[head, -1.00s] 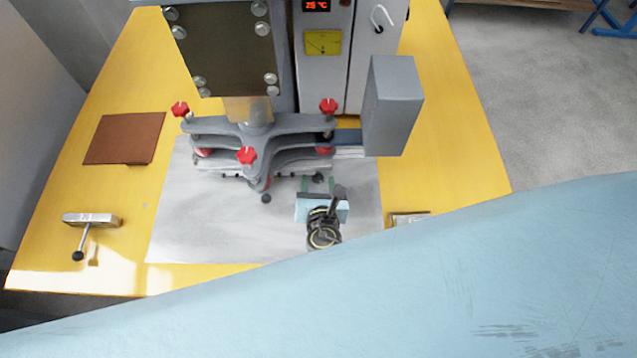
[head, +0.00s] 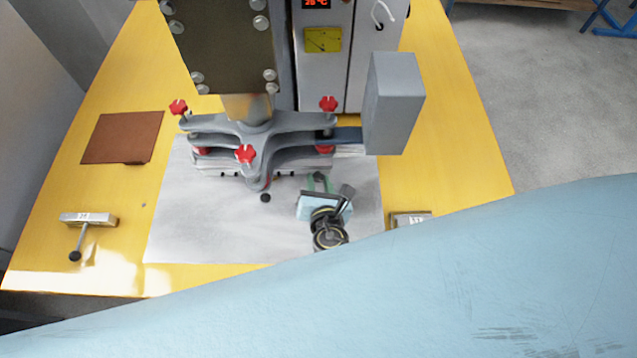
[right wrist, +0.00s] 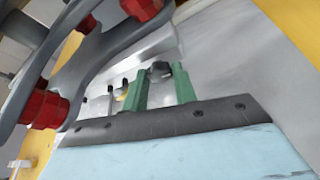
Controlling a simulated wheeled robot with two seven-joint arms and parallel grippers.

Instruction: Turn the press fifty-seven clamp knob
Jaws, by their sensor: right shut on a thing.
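The press has a grey three-armed clamp frame (head: 262,138) with red star knobs, standing over a metal plate. Low at its front is a row of small black knobs. My right gripper (head: 318,184) is at the right end of that row, its green fingers pointing at the press. In the right wrist view the green fingers (right wrist: 160,90) stand a little apart, with a dark clamp knob (right wrist: 159,70) between their tips. The gripper is shut on this knob. In the head view the fingers mostly hide it. My left gripper is not in view.
A brown square plate (head: 122,138) and a metal block with a ball-ended lever (head: 88,218) lie on the yellow table (head: 462,140) at left. A small labelled block (head: 410,219) lies at right. A grey box (head: 394,104) juts out right of the clamp frame.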

